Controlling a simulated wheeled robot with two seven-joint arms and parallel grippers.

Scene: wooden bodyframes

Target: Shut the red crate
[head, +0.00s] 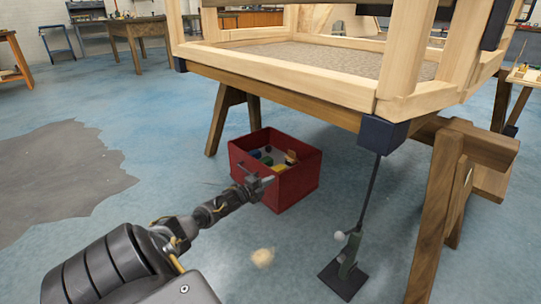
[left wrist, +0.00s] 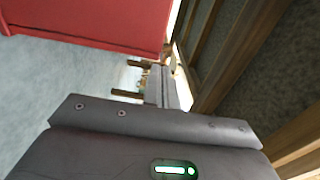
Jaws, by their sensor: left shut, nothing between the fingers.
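The red crate (head: 297,188) stands on the floor under the wooden frame in the head view. Its top is open, and several small items in blue, green and yellow show inside. I cannot make out a lid. My left gripper (head: 268,181) is shut and empty, in front of the crate's near side at about rim height in the picture. I cannot tell whether it touches the crate. In the left wrist view the red crate (left wrist: 95,22) fills the upper left, apart from the left gripper's fingers (left wrist: 163,80). My right gripper is not in view.
The wooden bodyframe (head: 290,82) rests on sawhorses (head: 437,215) above and around the crate. A dark stand with a flat base (head: 343,280) is on the floor right of the crate. Blue floor (head: 170,130) to the left is clear.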

